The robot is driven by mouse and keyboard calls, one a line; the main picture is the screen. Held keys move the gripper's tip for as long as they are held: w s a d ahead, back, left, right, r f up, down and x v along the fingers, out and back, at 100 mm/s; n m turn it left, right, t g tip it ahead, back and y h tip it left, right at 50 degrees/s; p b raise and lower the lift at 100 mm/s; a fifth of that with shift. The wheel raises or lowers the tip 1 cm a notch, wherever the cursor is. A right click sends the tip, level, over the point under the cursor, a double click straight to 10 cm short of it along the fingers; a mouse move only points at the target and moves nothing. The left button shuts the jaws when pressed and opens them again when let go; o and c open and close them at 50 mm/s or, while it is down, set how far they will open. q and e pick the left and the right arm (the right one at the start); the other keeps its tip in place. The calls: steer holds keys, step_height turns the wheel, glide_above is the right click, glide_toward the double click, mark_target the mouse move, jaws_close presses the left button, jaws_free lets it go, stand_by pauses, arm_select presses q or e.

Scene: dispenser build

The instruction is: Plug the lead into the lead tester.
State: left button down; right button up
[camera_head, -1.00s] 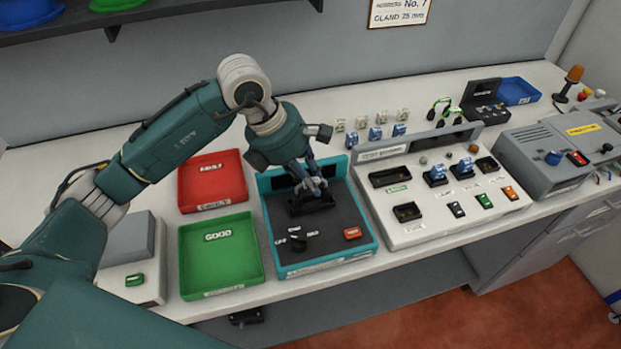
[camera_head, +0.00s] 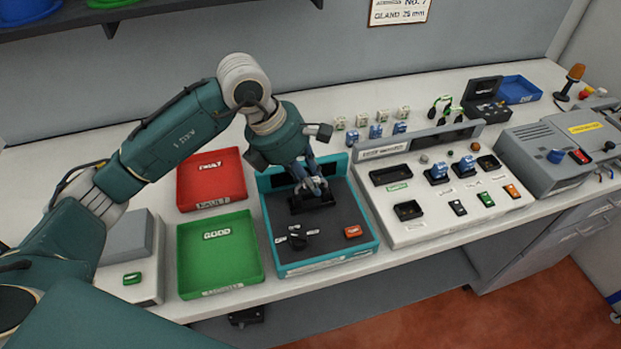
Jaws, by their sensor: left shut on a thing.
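My left gripper (camera_head: 314,187) points down at the black socket block (camera_head: 303,206) on the teal-framed tester box (camera_head: 276,228). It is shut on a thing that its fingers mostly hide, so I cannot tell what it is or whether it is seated. My right gripper is not in view.
A red tray (camera_head: 238,187) and a green "GOOD" tray (camera_head: 238,270) lie left of the teal box. A white panel (camera_head: 425,232) with sockets, blue modules and switches stands close on its right.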

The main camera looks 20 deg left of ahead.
arm_select(q)
steer(key=c, duration=1.2)
jaws_free()
steer(key=shift+o, duration=0.2)
steer(key=shift+r+p, duration=1.9)
steer(key=shift+r, duration=1.6)
